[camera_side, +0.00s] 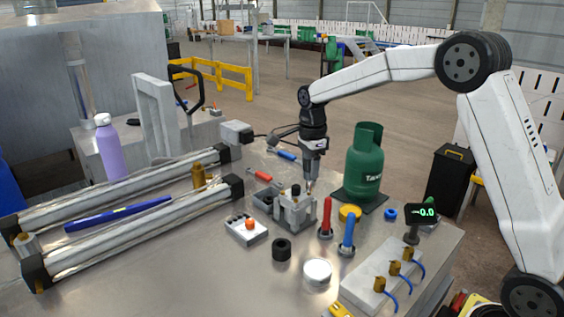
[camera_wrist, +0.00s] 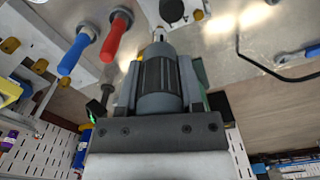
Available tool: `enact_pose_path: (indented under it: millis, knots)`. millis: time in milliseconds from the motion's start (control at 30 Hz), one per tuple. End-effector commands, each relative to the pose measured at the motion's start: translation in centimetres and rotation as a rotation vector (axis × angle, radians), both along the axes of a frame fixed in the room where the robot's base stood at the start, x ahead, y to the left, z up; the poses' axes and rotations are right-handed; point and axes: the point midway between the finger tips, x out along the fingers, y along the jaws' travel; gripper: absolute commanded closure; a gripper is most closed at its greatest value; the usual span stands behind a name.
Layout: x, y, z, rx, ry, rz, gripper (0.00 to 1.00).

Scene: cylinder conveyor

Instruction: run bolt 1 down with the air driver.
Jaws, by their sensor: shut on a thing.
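My gripper (camera_side: 314,143) is shut on the grey and black air driver (camera_side: 312,160), which hangs nearly upright with its tip down. In the wrist view the driver (camera_wrist: 158,78) lies between the jaws, its bright tip at the edge of the fixture. The grey metal fixture (camera_side: 294,213) stands on the bench under the driver, with a dark round part (camera_side: 296,190) on top. A small brass-coloured bolt head (camera_wrist: 198,14) shows on the fixture in the wrist view. The driver's tip is close above the fixture's right side; I cannot tell whether it touches a bolt, or which bolt is bolt 1.
Red (camera_side: 326,218) and blue (camera_side: 348,234) handled tools stand right of the fixture. A green gas cylinder (camera_side: 367,165) is behind them. A small display (camera_side: 421,212) reads -0.0. A white box (camera_side: 246,229) and black ring (camera_side: 282,249) are in front; conveyor rails (camera_side: 150,235) run left.

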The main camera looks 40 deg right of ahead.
Motion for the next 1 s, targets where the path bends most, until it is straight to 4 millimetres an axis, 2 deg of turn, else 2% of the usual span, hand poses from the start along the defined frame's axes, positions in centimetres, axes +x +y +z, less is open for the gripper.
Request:
enact_pose_path:
  millis: [1000]
  knots:
    - [0.04, -0.01, -0.72, -0.001, -0.002, 0.0, 1.0]
